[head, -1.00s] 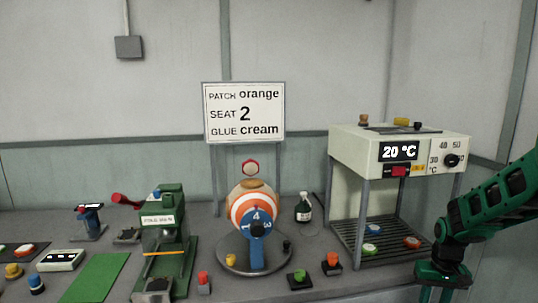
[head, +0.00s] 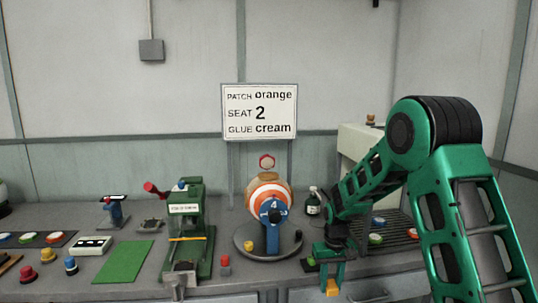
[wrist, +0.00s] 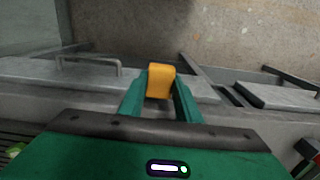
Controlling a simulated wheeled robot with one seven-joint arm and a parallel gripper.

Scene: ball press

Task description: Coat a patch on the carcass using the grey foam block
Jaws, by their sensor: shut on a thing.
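The carcass (head: 286,196) is a ball with orange and white rings, held in a round grey stand behind a blue numbered plate (head: 272,212). My gripper (head: 331,285) is low at the bench's front edge, right of and in front of the ball, apart from it. It is shut on a yellow-orange block (wrist: 160,80), which sits between the fingertips in the wrist view and also shows in the head view (head: 332,288). I see no grey face on this block, and I cannot make out the grey foam block elsewhere.
A sign (head: 260,111) reads patch orange, seat 2, glue cream. A green press (head: 187,230) stands left of the ball. A dark bottle (head: 313,203) stands to its right. My arm hides much of the oven (head: 357,145). Small coloured pieces dot the bench front.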

